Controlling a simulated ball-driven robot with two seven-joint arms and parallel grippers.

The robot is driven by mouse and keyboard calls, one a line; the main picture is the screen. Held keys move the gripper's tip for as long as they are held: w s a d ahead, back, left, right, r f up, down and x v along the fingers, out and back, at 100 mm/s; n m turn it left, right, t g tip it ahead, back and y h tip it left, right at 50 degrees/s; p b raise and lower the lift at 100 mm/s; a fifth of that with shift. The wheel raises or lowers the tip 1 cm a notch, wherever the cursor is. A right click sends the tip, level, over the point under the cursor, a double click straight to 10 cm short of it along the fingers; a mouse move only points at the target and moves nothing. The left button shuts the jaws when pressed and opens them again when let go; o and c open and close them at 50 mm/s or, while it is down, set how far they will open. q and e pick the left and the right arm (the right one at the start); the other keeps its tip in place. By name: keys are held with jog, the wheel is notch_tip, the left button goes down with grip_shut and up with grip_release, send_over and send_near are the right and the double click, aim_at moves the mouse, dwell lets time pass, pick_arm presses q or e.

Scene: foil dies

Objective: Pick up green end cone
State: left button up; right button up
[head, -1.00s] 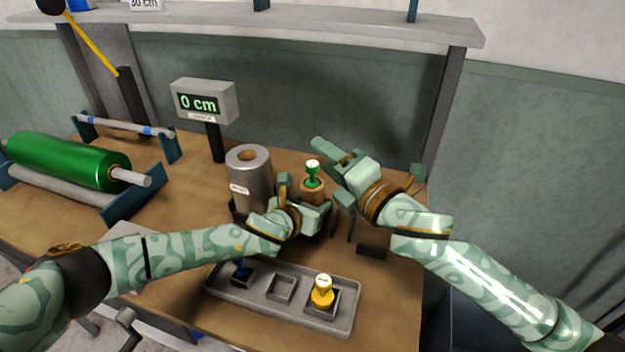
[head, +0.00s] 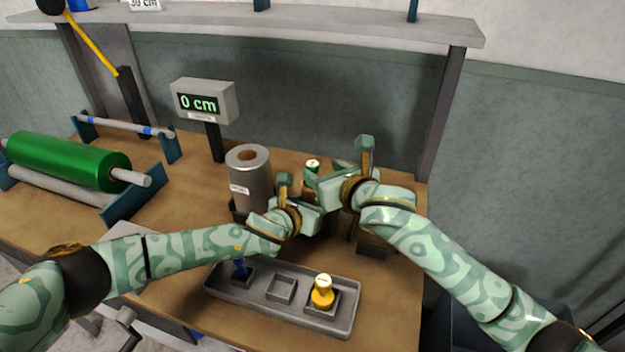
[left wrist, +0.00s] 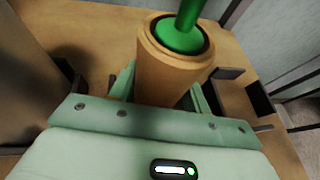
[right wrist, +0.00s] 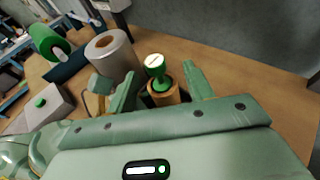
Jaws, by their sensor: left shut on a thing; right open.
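The green end cone (head: 312,164) has a pale top and stands upright in the mouth of a brown tube (left wrist: 170,75). It also shows in the left wrist view (left wrist: 183,32) and, with its whole knob, in the right wrist view (right wrist: 157,70). My left gripper (head: 300,206) is shut around the tube below the cone. My right gripper (right wrist: 161,90) is open; in its wrist view the cone and tube top appear between its fingers, with gaps on both sides. In the head view the right gripper (head: 334,180) partly hides the cone and tube.
A grey tray (head: 215,284) in front holds a blue piece (head: 240,268) and a yellow piece (head: 323,294), with an empty middle socket (head: 281,289). A silver roll (head: 248,180) stands close left. A display (head: 204,102) reads 0 cm. A green foil roll (head: 70,160) lies far left.

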aim_at(316, 169)
jog(key=x, duration=0.5)
jog(key=shift+s+a+f, duration=0.15)
jog(key=shift+s+a, duration=0.05)
jog(key=shift+a, duration=0.1)
jog(key=c, duration=1.1)
notch_tip(316, 169, up, 10)
pick_arm(q)
jog(key=o, duration=1)
jog(key=shift+o, duration=0.2)
